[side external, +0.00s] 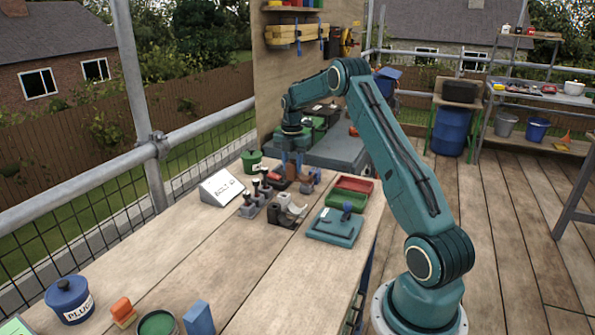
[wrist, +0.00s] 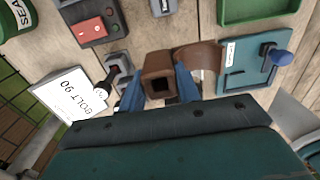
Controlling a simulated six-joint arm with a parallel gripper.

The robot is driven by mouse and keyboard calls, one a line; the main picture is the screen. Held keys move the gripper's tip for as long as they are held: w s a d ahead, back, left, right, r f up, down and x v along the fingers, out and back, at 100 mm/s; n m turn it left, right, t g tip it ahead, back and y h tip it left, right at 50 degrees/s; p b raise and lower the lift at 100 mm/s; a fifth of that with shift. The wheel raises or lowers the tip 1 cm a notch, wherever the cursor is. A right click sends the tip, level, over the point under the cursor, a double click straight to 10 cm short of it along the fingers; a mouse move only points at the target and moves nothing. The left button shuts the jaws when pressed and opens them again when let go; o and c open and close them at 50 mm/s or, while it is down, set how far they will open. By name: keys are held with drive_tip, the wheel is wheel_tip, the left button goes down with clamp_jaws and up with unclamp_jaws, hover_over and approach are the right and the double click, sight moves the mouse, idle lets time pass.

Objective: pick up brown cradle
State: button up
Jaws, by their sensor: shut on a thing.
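My gripper (wrist: 158,88) is shut on the brown cradle (wrist: 158,64), a brown block with a square hollow facing the wrist camera. One blue finger is on each side of it. A curved brown piece (wrist: 207,57) shows just right of the block; I cannot tell whether it is part of the cradle. In the side external view my gripper (side external: 292,163) points down over the far part of the bench, and the cradle between its fingers is small and partly hidden. I cannot tell whether it touches the bench.
A teal plate with a blue knob (side external: 335,228), a green tray (side external: 346,201) and a red tray (side external: 354,185) lie to the right. A white sign (side external: 221,187) and a green pot (side external: 252,160) stand left. The near bench middle (side external: 240,265) is mostly clear.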

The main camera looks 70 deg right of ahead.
wheel_tip(320, 180, up, 11)
drive_tip(key=shift+r, duration=0.2)
drive_tip(key=shift+s+f, duration=0.1)
idle(0.7)
drive_tip(key=shift+s+a+f, duration=0.4)
drive_tip(key=shift+s+f, duration=0.05)
drive_tip(key=shift+s, duration=0.1)
drive_tip(key=s+a+f, duration=0.8)
drive_tip(key=s+a, duration=0.3)
drive_tip(key=s, duration=0.3)
drive_tip(key=shift+s+f, duration=0.1)
drive_tip(key=shift+f, duration=0.3)
drive_tip(key=shift+f, duration=3.6)
drive_tip(key=shift+f, duration=0.55)
